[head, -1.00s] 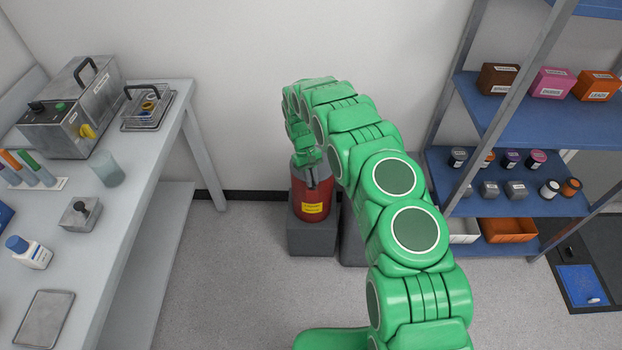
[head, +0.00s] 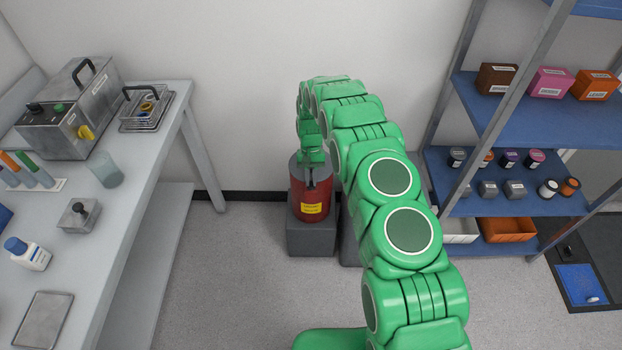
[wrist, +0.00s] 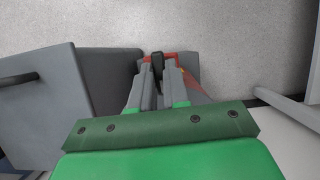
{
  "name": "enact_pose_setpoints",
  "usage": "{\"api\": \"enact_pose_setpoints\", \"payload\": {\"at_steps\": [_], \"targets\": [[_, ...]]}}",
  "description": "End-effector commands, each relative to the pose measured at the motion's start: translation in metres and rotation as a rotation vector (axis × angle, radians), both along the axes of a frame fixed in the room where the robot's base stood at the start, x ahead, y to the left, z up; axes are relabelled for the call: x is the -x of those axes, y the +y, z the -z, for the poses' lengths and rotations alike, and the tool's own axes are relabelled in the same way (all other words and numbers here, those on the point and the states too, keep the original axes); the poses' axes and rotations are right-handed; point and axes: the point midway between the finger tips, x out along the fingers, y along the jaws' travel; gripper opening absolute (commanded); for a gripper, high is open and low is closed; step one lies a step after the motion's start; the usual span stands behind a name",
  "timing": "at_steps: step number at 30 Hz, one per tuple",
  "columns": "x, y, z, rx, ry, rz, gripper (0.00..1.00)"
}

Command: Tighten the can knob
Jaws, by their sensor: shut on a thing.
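A red can (head: 310,203) with a grey top and a yellow label stands upright on a grey block (head: 311,238) by the wall. My gripper (head: 311,180) points down at the top of the can, and my green arm reaches over from the right. In the wrist view my gripper (wrist: 160,72) has its grey fingers closed around a dark part, which I take to be the can knob (wrist: 157,62). The fingers hide most of the knob. A bit of the red can (wrist: 190,84) shows behind them.
A bench (head: 140,160) with instruments and bottles runs along the left. A blue-shelved rack (head: 500,150) holding boxes and small jars stands at the right. Another grey block stands right of the can, partly behind my arm. The floor between is clear.

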Motion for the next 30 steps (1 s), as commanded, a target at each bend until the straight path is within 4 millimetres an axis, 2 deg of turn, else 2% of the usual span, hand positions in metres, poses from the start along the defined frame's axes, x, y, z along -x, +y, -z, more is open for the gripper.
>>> {"api": "enact_pose_setpoints", "payload": {"at_steps": [8,9,13,23,30], "targets": [[-0.001,0.000,0.000,0.000,-0.003,0.000,0.00],[-0.001,0.000,0.000,0.000,-0.003,0.000,0.19],[-0.001,0.000,0.000,0.000,-0.002,-0.001,0.39],[-0.001,0.000,-0.001,0.000,-0.001,-0.001,0.40],[-0.008,0.000,-0.017,-0.001,-0.004,-0.001,0.40]]}}
